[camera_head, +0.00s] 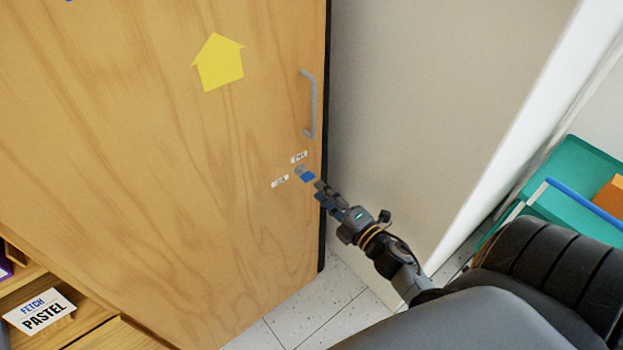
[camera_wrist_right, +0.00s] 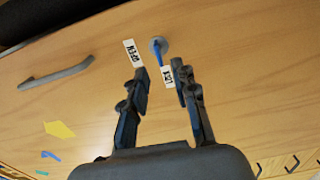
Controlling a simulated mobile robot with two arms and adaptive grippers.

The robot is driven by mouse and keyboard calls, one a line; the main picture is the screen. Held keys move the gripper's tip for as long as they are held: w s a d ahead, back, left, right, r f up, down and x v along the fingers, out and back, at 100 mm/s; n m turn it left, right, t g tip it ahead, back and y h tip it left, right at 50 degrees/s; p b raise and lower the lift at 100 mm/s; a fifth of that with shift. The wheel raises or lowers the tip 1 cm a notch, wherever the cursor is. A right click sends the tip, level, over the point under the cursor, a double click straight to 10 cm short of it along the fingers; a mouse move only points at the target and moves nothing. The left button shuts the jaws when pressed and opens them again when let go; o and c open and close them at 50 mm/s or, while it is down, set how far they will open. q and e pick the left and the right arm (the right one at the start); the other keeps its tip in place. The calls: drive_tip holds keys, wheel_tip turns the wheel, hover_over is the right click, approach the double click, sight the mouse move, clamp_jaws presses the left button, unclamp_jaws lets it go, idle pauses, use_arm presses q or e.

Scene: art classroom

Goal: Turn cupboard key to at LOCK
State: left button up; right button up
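The blue cupboard key (camera_head: 308,177) sits in a round grey lock (camera_head: 299,170) on the wooden cupboard door (camera_head: 130,130). In the right wrist view the key (camera_wrist_right: 158,56) shows beyond the fingertips. Two white labels flank the lock: OPEN (camera_wrist_right: 131,53) on the handle side and LOCK (camera_wrist_right: 168,76) on the other. I cannot tell which label the key's grip lines up with. My right gripper (camera_head: 322,190) is open just beside the key, its fingers (camera_wrist_right: 160,75) apart and empty. My left gripper is not in view.
A grey handle (camera_head: 312,104) and a yellow arrow (camera_head: 219,62) are on the door. A pale wall (camera_head: 430,100) stands right of the cupboard. A teal container (camera_head: 570,185) is at far right. A FETCH PASTEL card (camera_head: 40,311) lies at lower left.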

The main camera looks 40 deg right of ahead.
drive_tip(key=s, duration=0.5)
drive_tip(key=shift+d, duration=0.2)
drive_tip(key=s+a+f+m+g+h, duration=0.1)
drive_tip(key=s+f+m+g, duration=0.2)
drive_tip(key=f, duration=0.7)
drive_tip(key=s+a+f+m+g, duration=0.2)
drive_tip(key=f+m, duration=0.2)
drive_tip(key=f, duration=0.6)
drive_tip(key=s+a+f+m+g+h, duration=0.1)
drive_tip(key=s+f+m+g, duration=0.2)
drive_tip(key=f, duration=0.7)
drive_tip(key=s+a+f+m+g, duration=0.2)
drive_tip(key=s+f, duration=0.6)
drive_tip(key=s, duration=0.4)
drive_tip(key=s+a+f+m+g, duration=0.3)
drive_tip(key=s+f+g, duration=0.4)
drive_tip(key=s, duration=0.5)
drive_tip(key=shift+s+a+f+m, duration=0.15)
drive_tip(key=shift+s+f+m, duration=0.15)
drive_tip(key=shift+f+m, duration=0.55)
